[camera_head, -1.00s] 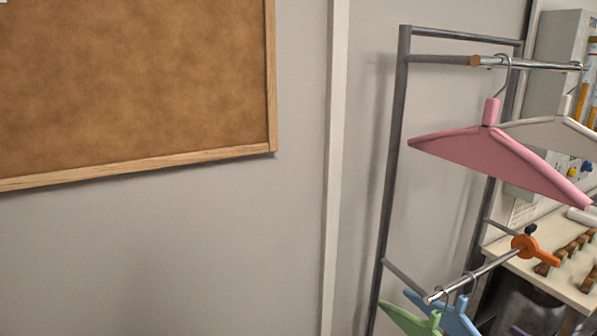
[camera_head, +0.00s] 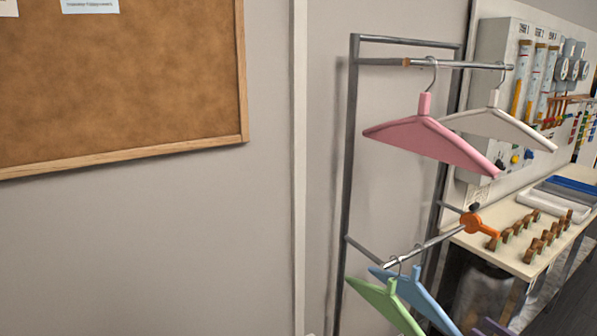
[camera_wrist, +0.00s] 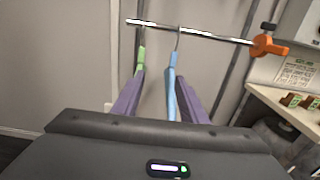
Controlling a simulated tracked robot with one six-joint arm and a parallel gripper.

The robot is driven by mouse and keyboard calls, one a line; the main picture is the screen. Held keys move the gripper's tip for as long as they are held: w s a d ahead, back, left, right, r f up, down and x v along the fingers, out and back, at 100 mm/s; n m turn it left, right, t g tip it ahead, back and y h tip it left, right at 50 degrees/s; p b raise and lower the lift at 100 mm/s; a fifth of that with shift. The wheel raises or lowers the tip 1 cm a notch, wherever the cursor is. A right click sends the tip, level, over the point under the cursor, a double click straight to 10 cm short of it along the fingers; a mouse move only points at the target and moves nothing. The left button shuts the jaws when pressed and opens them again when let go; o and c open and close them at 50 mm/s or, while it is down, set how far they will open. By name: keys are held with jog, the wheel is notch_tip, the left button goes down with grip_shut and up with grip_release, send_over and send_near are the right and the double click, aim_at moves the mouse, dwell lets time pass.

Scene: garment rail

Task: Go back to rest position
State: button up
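The garment rail (camera_head: 350,150) stands right of centre in the head view. A pink hanger (camera_head: 430,138) and a white hanger (camera_head: 497,124) hang on its upper bar (camera_head: 455,64). A green hanger (camera_head: 385,302) and a blue hanger (camera_head: 415,295) hang on its lower bar (camera_head: 430,243). In the wrist view, my gripper (camera_wrist: 161,78) has two purple fingers spread apart. The green hanger (camera_wrist: 141,60) and the blue hanger (camera_wrist: 172,70) show beyond and between the fingers, with no visible grip on either.
An orange clamp (camera_head: 471,223) sits on the lower bar. A bench (camera_head: 530,270) with brown blocks and trays (camera_head: 560,200) stands to the right. A grey panel (camera_head: 497,60) is behind it. A corkboard (camera_head: 120,90) hangs at left. A purple piece at the lower edge is cut off.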

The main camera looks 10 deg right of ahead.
jog(key=s+a+f+n+g+y, duration=0.2)
jog(key=s+a+f+n+g, duration=0.25)
jog(key=a+f, duration=0.2)
jog(key=s+a+r+n+g, duration=0.1)
jog(key=s+a+n+g, duration=0.1)
jog(key=a+n+g, duration=0.3)
jog(key=s+a+r+n+g, duration=0.1)
jog(key=a+r+n+g, duration=0.2)
jog(key=a, duration=0.4)
jog(key=s+a+r+n+h, duration=0.2)
jog(key=a+r+n+h, duration=0.2)
jog(key=a+r+n, duration=0.4)
jog(key=s+a+r+n+t+h, duration=0.1)
jog(key=s+a+r+n+h, duration=0.2)
jog(key=a+r+n, duration=0.6)
jog(key=a+n+h, duration=0.1)
jog(key=a+n, duration=0.1)
jog(key=a, duration=0.4)
jog(key=shift+r, duration=0.3)
jog(key=shift+n, duration=0.25)
